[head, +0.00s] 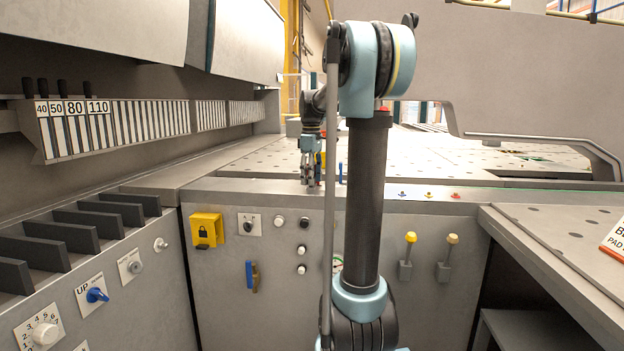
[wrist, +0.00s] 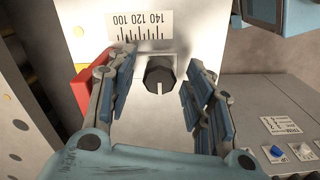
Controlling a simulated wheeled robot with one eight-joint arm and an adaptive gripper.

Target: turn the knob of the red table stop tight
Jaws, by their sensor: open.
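In the wrist view a black knob (wrist: 160,78) with a pale line on its face sits below a printed scale (wrist: 140,25) marked 100, 120 and 140. A red part (wrist: 84,94), likely of the red table stop, shows beside the left finger, which partly covers it. My gripper (wrist: 163,66) is open, with one finger on each side of the knob; no contact shows, and I cannot tell how deep the fingers reach. In the head view my gripper (head: 310,177) is low over the far table edge, and the knob cannot be made out there.
In the head view a front panel (head: 270,290) carries a yellow lock plate (head: 207,230), buttons and two levers. A side table (head: 570,240) stands at the right. A panel with a blue switch (wrist: 277,151) lies at the lower right of the wrist view.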

